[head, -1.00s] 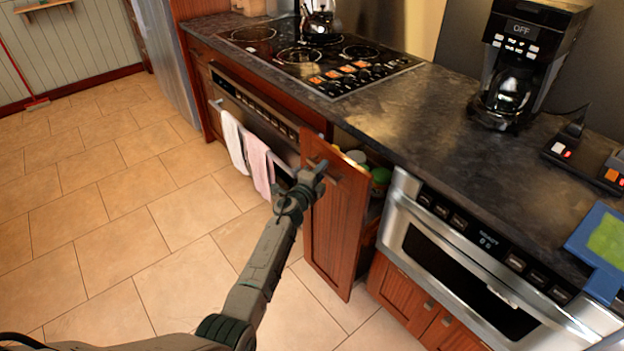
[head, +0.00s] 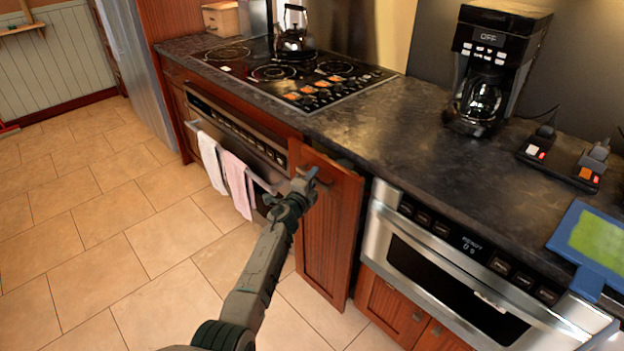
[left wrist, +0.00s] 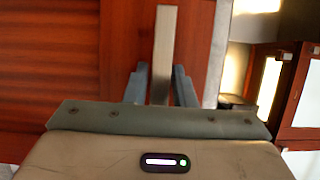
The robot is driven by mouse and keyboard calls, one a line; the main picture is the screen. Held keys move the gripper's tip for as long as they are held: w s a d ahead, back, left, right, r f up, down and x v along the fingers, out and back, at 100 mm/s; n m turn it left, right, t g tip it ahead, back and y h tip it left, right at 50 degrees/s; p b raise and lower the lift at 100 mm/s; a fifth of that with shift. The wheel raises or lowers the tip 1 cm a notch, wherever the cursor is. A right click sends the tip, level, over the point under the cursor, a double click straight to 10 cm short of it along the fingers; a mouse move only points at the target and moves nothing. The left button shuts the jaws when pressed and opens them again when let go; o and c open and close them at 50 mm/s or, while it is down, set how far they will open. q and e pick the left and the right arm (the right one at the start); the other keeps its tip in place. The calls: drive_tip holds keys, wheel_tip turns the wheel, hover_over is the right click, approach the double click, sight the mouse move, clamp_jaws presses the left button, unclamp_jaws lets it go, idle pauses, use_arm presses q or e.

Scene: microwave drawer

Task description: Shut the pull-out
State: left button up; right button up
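The pull-out (head: 332,228) is a tall red-brown wooden front between the oven and the microwave drawer. It stands out from the cabinet line, with a dark gap behind its upper right edge. Its contents are hidden. My left gripper (head: 306,184) is at the bar handle near the top of the front. In the left wrist view, the metal handle (left wrist: 164,45) runs between the two fingers of my left gripper (left wrist: 161,72). The fingers sit close against both sides of it and look shut on it. My right gripper is not in view.
The microwave drawer (head: 470,270) is shut, right of the pull-out. The oven (head: 235,135) with two hanging towels (head: 238,180) is on the left. A coffee maker (head: 492,75) stands on the dark counter (head: 400,115) above. The tiled floor (head: 130,225) is clear.

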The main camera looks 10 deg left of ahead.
use_arm(q)
drive_tip(key=shift+o, duration=1.1)
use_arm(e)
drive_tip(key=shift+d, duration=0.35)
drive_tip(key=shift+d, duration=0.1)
use_arm(q)
drive_tip(key=p+v, duration=0.4)
drive_tip(key=v, duration=0.7)
drive_tip(key=shift+p, duration=0.4)
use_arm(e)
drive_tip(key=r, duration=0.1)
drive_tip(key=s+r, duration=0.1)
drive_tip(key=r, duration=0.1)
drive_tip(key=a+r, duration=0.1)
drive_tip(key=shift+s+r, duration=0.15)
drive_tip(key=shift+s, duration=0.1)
use_arm(q)
drive_tip(key=shift+w, duration=0.1)
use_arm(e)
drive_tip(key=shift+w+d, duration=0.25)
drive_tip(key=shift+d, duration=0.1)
